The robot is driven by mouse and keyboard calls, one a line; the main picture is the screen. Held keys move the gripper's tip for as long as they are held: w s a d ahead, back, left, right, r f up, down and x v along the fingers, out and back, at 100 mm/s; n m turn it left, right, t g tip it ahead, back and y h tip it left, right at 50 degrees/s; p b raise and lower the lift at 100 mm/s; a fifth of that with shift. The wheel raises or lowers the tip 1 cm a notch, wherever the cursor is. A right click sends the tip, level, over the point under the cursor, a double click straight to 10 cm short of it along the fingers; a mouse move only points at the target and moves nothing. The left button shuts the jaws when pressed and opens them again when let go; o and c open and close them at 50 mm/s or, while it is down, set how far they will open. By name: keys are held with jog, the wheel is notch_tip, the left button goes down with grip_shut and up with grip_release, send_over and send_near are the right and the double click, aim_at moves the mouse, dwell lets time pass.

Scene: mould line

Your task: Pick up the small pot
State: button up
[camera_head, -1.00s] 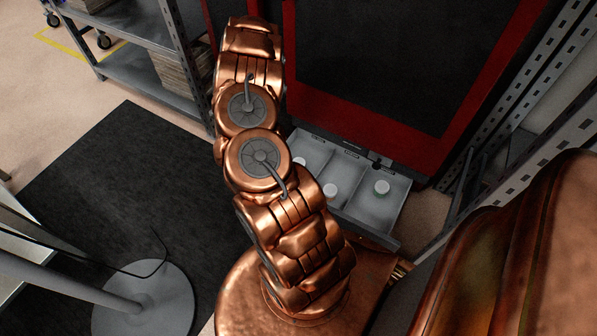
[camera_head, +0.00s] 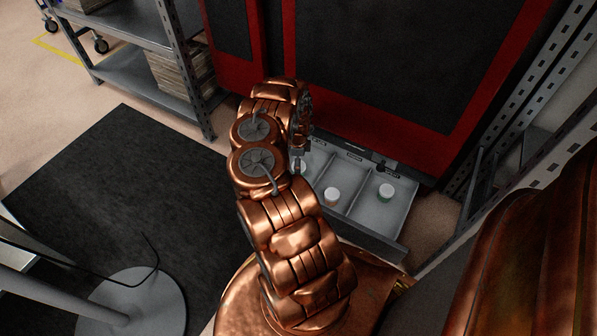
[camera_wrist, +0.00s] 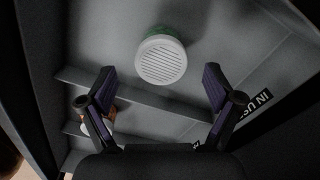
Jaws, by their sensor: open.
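In the wrist view, a pot with a ribbed white lid and green body (camera_wrist: 161,60) stands in a grey drawer compartment. My gripper (camera_wrist: 160,85) is open and empty. Its dark fingers are spread apart, with the pot ahead of the gap and not between the pads. In the head view, white-lidded pots stand in the drawer: one in the middle (camera_head: 332,196), one with a green body at the right (camera_head: 386,192), and one at the left (camera_head: 299,167), partly hidden by my arm. My gripper is mostly hidden there, above the drawer's left part. Which pot is the small one is unclear.
The open grey drawer (camera_head: 375,236) has dividers and labels along its back edge. A red and black cabinet (camera_head: 375,60) rises behind it. In the wrist view, an orange pot (camera_wrist: 108,118) is partly hidden by the left finger. Grey shelving (camera_head: 520,130) stands at right.

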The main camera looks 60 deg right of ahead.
notch_tip(320, 180, down, 5)
jog(key=b, duration=0.2)
jog(key=shift+d+f+b, duration=0.1)
jog(key=shift+f+b, duration=0.05)
jog(key=shift+b, duration=0.25)
jog(key=shift+c, duration=0.3)
jog(key=c, duration=1.3)
